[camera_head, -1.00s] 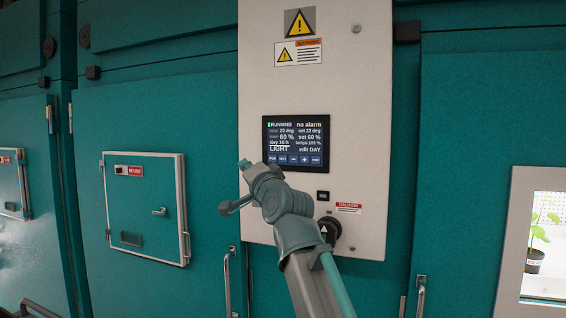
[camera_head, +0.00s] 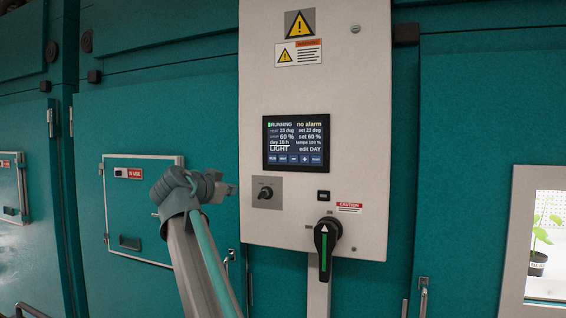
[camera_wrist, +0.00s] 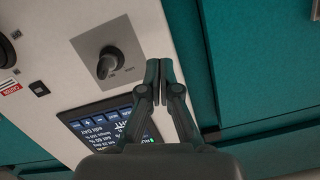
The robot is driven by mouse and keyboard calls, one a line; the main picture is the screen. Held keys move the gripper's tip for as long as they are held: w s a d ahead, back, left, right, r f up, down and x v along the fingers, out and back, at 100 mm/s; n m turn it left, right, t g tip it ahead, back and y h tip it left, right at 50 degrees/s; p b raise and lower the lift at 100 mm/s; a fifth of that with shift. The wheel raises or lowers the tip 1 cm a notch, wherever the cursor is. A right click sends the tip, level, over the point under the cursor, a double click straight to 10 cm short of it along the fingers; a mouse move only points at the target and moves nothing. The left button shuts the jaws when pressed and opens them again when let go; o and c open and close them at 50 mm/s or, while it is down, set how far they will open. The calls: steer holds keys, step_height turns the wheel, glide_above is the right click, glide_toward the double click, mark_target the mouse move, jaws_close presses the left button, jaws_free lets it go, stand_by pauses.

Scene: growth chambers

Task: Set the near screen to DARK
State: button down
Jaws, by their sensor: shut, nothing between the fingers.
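The near screen (camera_head: 296,142) is lit on the pale control panel. It reads RUNNING, no alarm, LIGHT and edit DAY, with a row of blue buttons along its bottom. The screen also shows, turned over and partly covered by my gripper, in the wrist view (camera_wrist: 92,122). A dark rotary knob (camera_head: 266,193) sits on a grey plate below the screen's left side; the wrist view shows the knob too (camera_wrist: 106,66). My gripper (camera_head: 232,190) is shut and empty, left of the knob and below the screen. Its fingertips (camera_wrist: 158,70) meet beside the knob plate in the wrist view.
A black handle with a green stripe (camera_head: 325,240) sticks out low on the panel. A small black switch (camera_head: 323,196) sits above it. Teal chamber doors flank the panel, with a small hatch (camera_head: 135,205) at left and a lit window with a plant (camera_head: 541,235) at right.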

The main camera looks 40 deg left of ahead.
mark_target(283, 159)
steer(key=s+d+r+m+t+h, duration=0.1)
steer(key=s+d+r+m+h, duration=0.1)
steer(key=d+r+m+h, duration=0.6)
steer(key=d+m+h, duration=0.5)
steer(key=h, duration=0.1)
steer(key=shift+s+t, duration=0.15)
steer(key=shift+t, duration=0.15)
steer(key=shift+a, duration=0.1)
steer(key=w, duration=0.2)
steer(key=w+a, duration=0.1)
steer(key=w, duration=0.1)
steer(key=w+a+p, duration=0.1)
steer(key=w, duration=0.2)
steer(key=shift+f, duration=0.1)
steer(key=shift+w+a+b, duration=0.1)
steer(key=shift+w+b, duration=0.2)
steer(key=shift+w, duration=0.5)
